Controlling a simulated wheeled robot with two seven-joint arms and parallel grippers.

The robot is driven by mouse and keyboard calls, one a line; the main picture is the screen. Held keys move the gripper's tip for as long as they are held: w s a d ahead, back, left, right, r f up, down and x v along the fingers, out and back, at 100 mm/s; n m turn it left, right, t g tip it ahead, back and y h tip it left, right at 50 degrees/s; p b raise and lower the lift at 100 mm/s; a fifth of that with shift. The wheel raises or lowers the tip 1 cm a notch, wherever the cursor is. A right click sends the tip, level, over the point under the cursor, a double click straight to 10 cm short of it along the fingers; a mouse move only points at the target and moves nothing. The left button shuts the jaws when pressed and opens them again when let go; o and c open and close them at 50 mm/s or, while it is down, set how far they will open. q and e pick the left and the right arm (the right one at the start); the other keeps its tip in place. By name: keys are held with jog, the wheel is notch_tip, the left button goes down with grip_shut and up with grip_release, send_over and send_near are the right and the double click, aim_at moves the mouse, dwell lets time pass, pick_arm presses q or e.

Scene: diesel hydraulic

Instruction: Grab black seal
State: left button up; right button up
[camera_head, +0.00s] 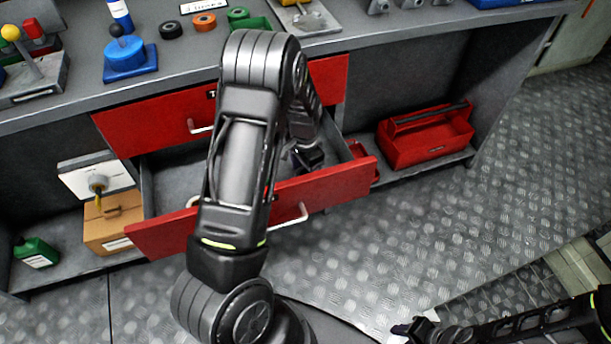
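A black ring (171,30), which looks like the black seal, lies flat on the grey workbench top, left of an orange ring (204,22) and a green ring (238,15). My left arm rises in front of the bench and bends down. My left gripper (308,157) is low over the open drawer, well below and to the right of the black ring. Its fingers are small and dark, so I cannot tell if they are open. My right gripper (407,329) is at the bottom edge, far from the bench. Its fingers are unclear.
The lower red drawer (345,185) is pulled out; my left arm hides part of it. The upper red drawer (135,126) looks shut. A blue-based part (130,62) and a lever box (38,78) stand left of the rings. A red toolbox (425,145) sits on the lower shelf.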

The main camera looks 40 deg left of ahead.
pick_arm(q)
jog(key=shift+c, duration=0.3)
jog(key=c, duration=1.3)
